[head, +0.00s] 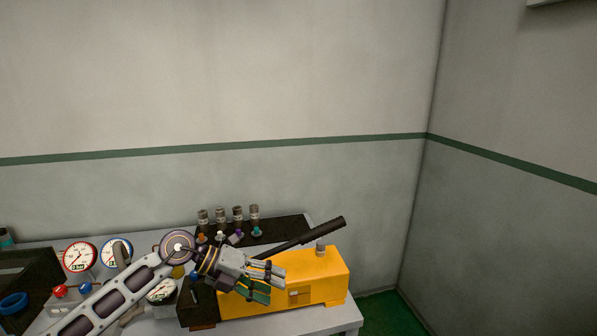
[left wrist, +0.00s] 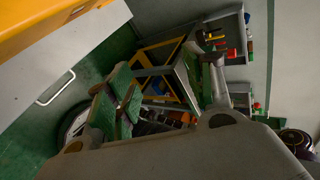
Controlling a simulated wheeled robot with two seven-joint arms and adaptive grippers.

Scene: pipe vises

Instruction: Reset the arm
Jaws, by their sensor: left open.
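My left arm comes in from the lower left of the head view. Its gripper (head: 268,281) is open and in front of the yellow pump body (head: 322,272) on the bench. Whether it touches the pump cannot be told. Nothing shows between its fingers. In the left wrist view the green finger pads of the left gripper (left wrist: 116,103) stand apart above the floor side of the scene. My right arm and gripper are in neither view.
A black lever (head: 318,232) rises above the pump to the right. Several small bottles (head: 237,216) stand in a dark rack behind. Gauges (head: 80,256) are at the left of the bench (head: 335,317). Green floor is free at the right. A wall shelf (left wrist: 228,35) holds tools.

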